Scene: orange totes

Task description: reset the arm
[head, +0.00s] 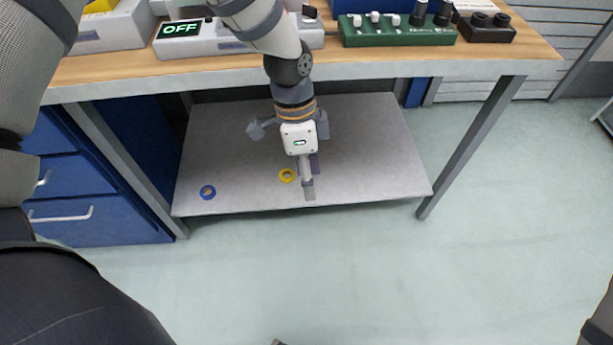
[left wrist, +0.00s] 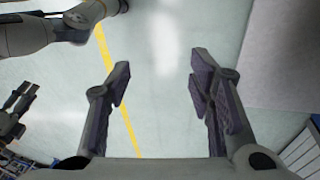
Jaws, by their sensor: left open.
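My left arm reaches down over the workbench edge in the head view. Its gripper (head: 307,185) hangs in front of the lower shelf, pointing down, close to the yellow ring in the picture. In the left wrist view the left gripper (left wrist: 158,85) is open, its two dark fingers wide apart with nothing between them. Pale floor with a yellow line shows beyond the fingers. My right gripper cannot be made out clearly; a dark pronged part at the left edge of the left wrist view may be it.
The grey lower shelf (head: 370,150) holds a yellow ring (head: 287,175) and a blue ring (head: 208,192). The wooden benchtop (head: 400,57) carries a box reading OFF (head: 180,30) and a green switch box (head: 400,37). Blue drawers (head: 75,195) stand left.

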